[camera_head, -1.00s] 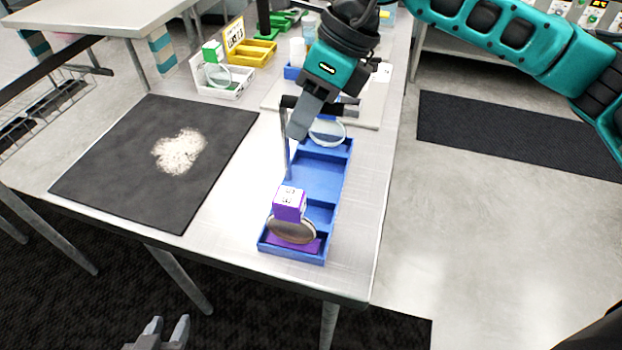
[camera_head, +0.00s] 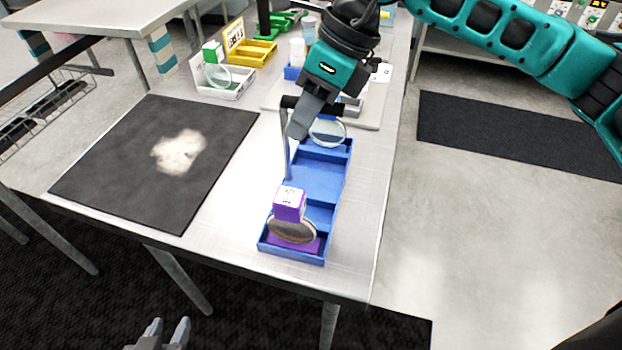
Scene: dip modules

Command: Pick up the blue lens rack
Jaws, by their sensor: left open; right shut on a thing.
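The blue lens rack (camera_head: 318,178) is a long tray with compartments near the right edge of the metal table. A grey post rises from its side to a dark handle bar (camera_head: 292,102). A purple-and-white module with a round lens (camera_head: 291,229) sits in its near compartment, and another round lens (camera_head: 327,131) shows at its far end. My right gripper (camera_head: 298,128) is over the rack's far half, shut on the handle bar; its fingers partly hide the bar. I cannot tell whether the rack is clear of the table. My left gripper (camera_head: 170,331) is open and empty, low in front of the table.
A dark mat (camera_head: 105,165) with a pale powdery patch (camera_head: 180,152) lies left of the rack. A white holder (camera_head: 225,88) with a green-topped lens module, a yellow tray (camera_head: 252,53) and a pale board (camera_head: 272,97) are farther back. The table between mat and rack is clear.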

